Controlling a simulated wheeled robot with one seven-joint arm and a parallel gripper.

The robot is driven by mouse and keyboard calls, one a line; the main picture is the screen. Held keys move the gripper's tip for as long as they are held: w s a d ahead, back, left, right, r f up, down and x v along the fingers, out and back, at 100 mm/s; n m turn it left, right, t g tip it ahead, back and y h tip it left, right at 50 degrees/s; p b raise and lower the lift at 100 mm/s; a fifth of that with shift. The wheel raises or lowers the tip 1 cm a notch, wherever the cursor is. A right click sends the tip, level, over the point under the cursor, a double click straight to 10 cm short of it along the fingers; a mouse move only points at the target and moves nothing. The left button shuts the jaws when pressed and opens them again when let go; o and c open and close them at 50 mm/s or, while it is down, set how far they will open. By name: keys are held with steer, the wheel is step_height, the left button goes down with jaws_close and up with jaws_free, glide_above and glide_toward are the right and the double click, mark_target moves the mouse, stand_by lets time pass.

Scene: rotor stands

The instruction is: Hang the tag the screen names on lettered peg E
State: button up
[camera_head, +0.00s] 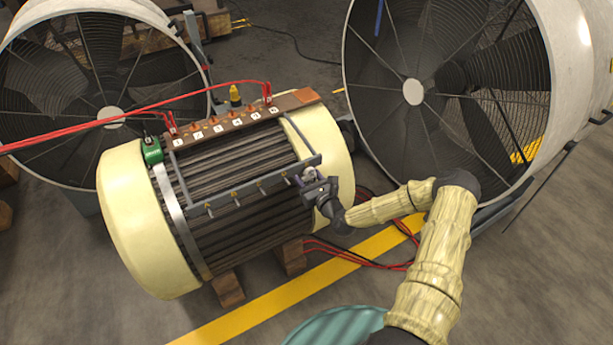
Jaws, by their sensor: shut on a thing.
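My gripper (313,184) is at the right end of a grey rail (250,187) on the front of a cream, ribbed drum-shaped machine (130,220). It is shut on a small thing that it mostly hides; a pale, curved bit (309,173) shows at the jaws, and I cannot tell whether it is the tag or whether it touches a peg. Several short pegs (262,190) stick out along the rail. No screen naming a tag can be made out.
A brown terminal strip (228,124) with small white labels tops the machine. Red cables (130,112) clip onto it. A green part (152,151) sits at its left end. Large fans stand behind left (110,113) and right (413,92). A teal round surface (335,325) is at the bottom.

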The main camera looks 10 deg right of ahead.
steer(key=shift+f, duration=0.15)
stand_by(0.5)
steer(key=o, duration=0.8)
steer(key=shift+o, duration=0.2)
steer(key=shift+s, duration=0.15)
steer(key=v, duration=0.9)
steer(key=shift+s, duration=0.35)
stand_by(0.6)
steer(key=shift+d, duration=0.1)
stand_by(0.3)
